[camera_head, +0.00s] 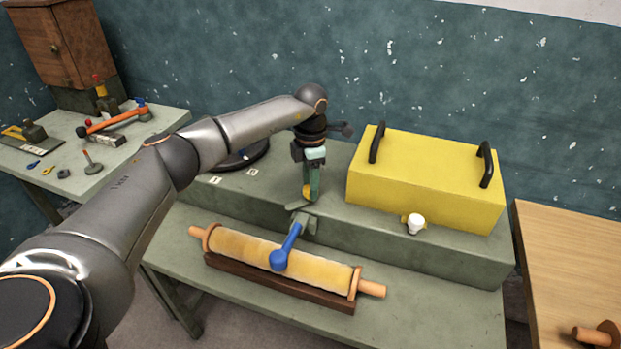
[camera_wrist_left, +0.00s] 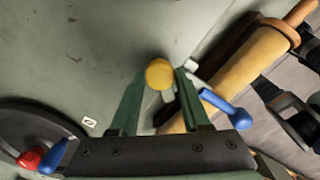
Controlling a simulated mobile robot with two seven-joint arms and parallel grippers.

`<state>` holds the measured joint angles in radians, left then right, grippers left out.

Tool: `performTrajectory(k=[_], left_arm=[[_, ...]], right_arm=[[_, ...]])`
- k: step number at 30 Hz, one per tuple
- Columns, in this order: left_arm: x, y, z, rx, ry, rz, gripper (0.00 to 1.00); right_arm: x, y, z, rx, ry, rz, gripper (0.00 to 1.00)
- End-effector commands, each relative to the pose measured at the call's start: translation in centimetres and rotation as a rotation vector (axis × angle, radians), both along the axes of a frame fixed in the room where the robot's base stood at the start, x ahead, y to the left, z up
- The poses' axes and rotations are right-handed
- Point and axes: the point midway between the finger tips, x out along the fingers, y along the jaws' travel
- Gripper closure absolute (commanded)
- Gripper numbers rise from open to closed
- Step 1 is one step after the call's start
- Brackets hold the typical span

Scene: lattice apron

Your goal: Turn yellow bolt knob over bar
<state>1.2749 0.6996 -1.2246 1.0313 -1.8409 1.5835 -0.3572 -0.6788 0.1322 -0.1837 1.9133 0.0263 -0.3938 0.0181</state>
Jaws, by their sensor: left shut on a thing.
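The yellow bolt knob (camera_head: 307,191) is at the tips of my left gripper (camera_head: 309,182), on the grey-green raised ledge. In the left wrist view, the round yellow knob (camera_wrist_left: 159,74) sits between the two green fingertips of my left gripper (camera_wrist_left: 160,80), which are shut on it. A blue-handled lever (camera_head: 285,248) slants down from a grey mount just in front of the knob; it also shows in the left wrist view (camera_wrist_left: 226,108). I cannot clearly make out the bar, which may be partly hidden by the gripper. My right gripper is not in view.
A yellow box (camera_head: 425,190) with two black handles stands right of the gripper, with a white knob (camera_head: 414,223) at its front. A rolling pin (camera_head: 280,262) lies on a dark wooden cradle in front. A black disc (camera_head: 240,157) lies left of the gripper.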

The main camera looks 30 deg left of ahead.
Motion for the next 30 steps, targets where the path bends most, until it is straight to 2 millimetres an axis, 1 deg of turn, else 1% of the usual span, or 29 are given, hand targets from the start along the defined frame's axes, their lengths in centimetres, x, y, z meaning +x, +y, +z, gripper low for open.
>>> performTrajectory(k=[1,15,21,30], left_arm=[[0.0,0.0,0.3,0.001,-0.001,0.044,1.00],[0.0,0.0,0.2,0.001,-0.002,0.461,1.00],[0.1,0.0,0.2,0.001,-0.002,0.583,1.00],[0.0,0.0,0.1,0.002,-0.002,0.678,1.00]], right_arm=[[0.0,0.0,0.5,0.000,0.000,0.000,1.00],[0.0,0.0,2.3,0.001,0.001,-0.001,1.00],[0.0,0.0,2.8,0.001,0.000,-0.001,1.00],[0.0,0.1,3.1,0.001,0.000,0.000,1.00]])
